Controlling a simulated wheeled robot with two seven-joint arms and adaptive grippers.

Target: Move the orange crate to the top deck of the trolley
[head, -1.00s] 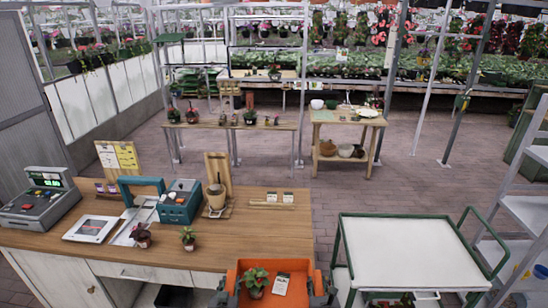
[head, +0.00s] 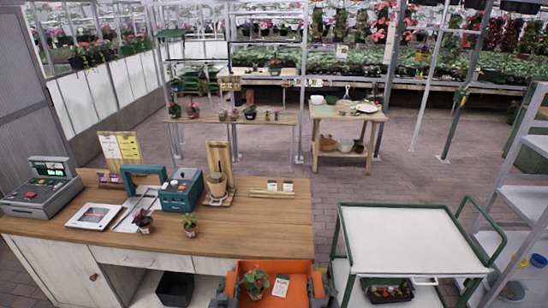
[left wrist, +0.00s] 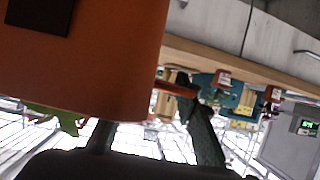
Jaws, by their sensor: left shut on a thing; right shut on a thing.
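The orange crate (head: 240,269) is at the bottom middle of the head view, its lower part cut off by the frame. In the left wrist view the crate wall (left wrist: 90,70) fills the upper left, beside a dark finger (left wrist: 205,135). The trolley (head: 400,240) stands to the right of the crate, with a green frame and a bare white top deck.
The wooden counter (head: 270,225) lies just beyond the crate and to the left, with a cash register (head: 40,190), a teal toolbox (head: 180,192) and small plants. The trolley's lower deck bears a dark tray (head: 388,292). A grey shelf rack (head: 525,205) stands at the right.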

